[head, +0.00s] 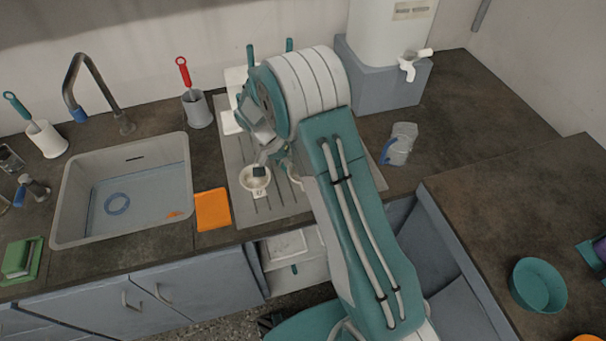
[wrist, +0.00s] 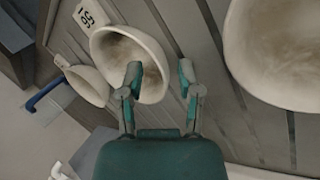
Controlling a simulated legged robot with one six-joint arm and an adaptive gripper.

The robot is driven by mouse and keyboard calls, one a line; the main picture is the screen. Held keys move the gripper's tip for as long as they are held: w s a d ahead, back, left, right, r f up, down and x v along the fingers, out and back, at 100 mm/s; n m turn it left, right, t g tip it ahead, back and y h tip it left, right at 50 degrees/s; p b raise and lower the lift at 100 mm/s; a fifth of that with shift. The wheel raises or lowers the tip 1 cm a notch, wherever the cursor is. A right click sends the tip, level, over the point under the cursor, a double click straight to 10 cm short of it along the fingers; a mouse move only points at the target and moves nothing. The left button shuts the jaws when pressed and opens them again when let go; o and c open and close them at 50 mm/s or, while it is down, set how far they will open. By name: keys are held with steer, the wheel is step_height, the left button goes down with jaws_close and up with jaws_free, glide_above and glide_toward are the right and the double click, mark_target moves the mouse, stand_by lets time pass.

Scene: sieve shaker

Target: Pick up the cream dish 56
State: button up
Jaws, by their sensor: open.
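The cream dish 56 (wrist: 112,48) is a round, shallow bowl with a stained inside. Its white number tag (wrist: 88,15) shows at its upper left in the wrist view. In the head view the dish (head: 246,183) sits on the grey ribbed mat, partly covered by my gripper (head: 259,170). In the wrist view my gripper (wrist: 160,78) is open and empty, with the left finger over the bowl's inside and the right finger outside its right rim. I cannot tell whether the fingers touch it.
Another cream dish (wrist: 85,86) stands close at the left, and a larger one (wrist: 285,55) at the right. The grey ribbed mat (head: 275,208) lies between the sink (head: 180,190) with an orange cloth (head: 212,210) and a clear jug (head: 401,145).

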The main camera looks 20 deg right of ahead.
steer(key=shift+a, duration=0.1)
jaws_close()
